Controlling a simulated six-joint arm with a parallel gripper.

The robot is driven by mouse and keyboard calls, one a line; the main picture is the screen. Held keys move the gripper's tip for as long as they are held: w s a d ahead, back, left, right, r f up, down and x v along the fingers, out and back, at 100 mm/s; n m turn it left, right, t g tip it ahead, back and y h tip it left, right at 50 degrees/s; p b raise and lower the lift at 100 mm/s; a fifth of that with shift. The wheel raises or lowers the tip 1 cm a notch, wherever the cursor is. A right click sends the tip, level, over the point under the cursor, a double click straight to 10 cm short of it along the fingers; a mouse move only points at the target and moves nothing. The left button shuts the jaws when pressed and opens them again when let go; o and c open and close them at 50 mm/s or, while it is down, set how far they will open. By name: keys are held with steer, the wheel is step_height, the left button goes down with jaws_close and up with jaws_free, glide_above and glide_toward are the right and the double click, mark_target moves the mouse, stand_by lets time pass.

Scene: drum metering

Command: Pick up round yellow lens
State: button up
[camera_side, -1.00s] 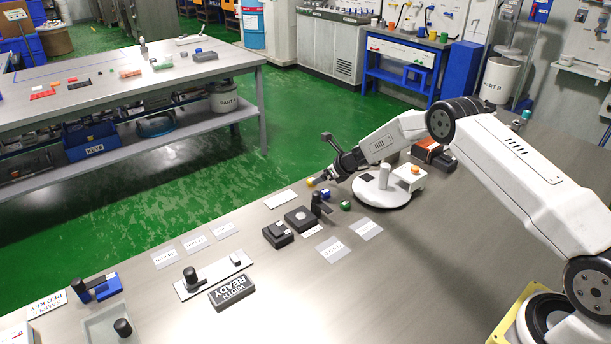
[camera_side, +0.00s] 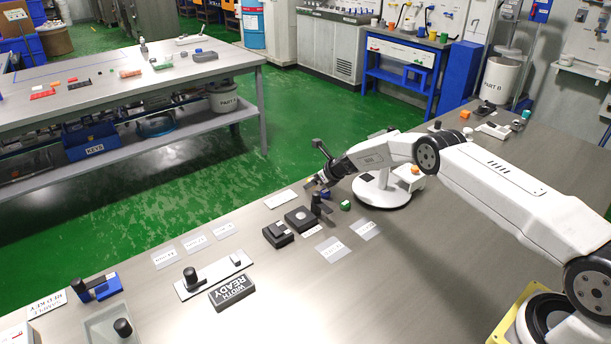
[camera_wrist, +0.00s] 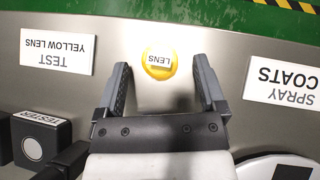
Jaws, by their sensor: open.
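The round yellow lens (camera_wrist: 158,63), with a white "LENS" label on top, lies on the metal table in the wrist view. My gripper (camera_wrist: 161,70) is open, with one finger on either side of the lens in that view. No finger visibly touches it, and I cannot tell the height gap. In the side view my gripper (camera_side: 319,183) is low over the table's far edge, and the lens is not clearly visible behind it.
A "TEST YELLOW LENS" card (camera_wrist: 53,54) and a "SPRAY COATS" card (camera_wrist: 283,80) flank the lens. A black tester (camera_wrist: 40,138) is at lower left. In the side view a white round stand (camera_side: 382,194) and a green block (camera_side: 345,205) are close by.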

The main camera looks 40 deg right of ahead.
stand_by(0.4)
jaws_close()
steer(key=shift+r, duration=0.15)
steer(key=shift+r, duration=1.55)
steer(key=shift+s+a+r, duration=0.1)
steer(key=shift+s+r, duration=0.65)
steer(key=shift+r, duration=0.1)
steer(key=s+r, duration=0.3)
steer(key=r, duration=0.1)
steer(key=shift+s+a, duration=0.2)
steer(key=shift+a, duration=0.05)
steer(key=s+a+r, duration=0.1)
steer(key=s+r, duration=0.3)
steer(key=s, duration=0.5)
steer(key=shift+a, duration=0.15)
